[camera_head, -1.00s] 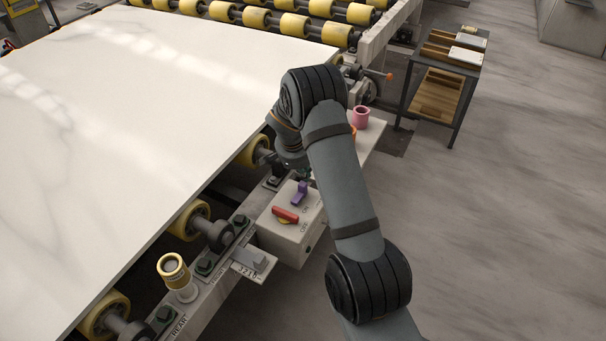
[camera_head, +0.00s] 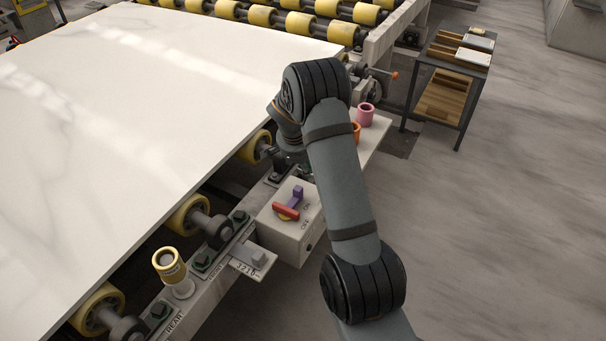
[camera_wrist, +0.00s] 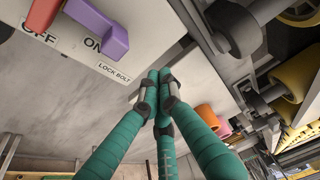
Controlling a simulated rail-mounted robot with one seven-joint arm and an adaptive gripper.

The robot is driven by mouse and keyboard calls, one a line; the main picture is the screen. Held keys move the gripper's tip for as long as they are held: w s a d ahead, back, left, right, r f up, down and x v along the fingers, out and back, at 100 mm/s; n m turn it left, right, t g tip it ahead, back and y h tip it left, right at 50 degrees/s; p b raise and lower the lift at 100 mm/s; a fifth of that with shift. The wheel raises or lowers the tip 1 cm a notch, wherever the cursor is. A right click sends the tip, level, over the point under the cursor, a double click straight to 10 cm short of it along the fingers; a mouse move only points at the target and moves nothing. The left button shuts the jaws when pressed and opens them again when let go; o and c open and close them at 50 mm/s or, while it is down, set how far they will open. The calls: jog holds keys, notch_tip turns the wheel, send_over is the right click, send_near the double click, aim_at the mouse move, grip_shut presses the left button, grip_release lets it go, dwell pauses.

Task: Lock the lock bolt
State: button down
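The purple lock bolt (camera_head: 297,194) sits on top of a light grey control box (camera_head: 286,241), close beside a red rotary handle (camera_head: 286,211). In the wrist view, the L-shaped purple bolt (camera_wrist: 100,30) stands by the "ON" and "LOCK BOLT" lettering, with part of the red handle (camera_wrist: 42,16) at the top left. My gripper (camera_wrist: 160,80) has teal fingers with their tips drawn together and nothing visible between them. It is apart from the bolt, to its right in the wrist view. In the head view, my arm mostly hides the gripper.
A white slab (camera_head: 130,110) lies on yellow rollers left of the box. A yellow-and-white cylinder (camera_head: 169,265) stands on the rail in front. Pink (camera_head: 365,115) and orange (camera_head: 355,131) cups stand behind my arm. A shelf cart (camera_head: 447,80) is at back right.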

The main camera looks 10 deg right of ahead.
jog(key=v, duration=1)
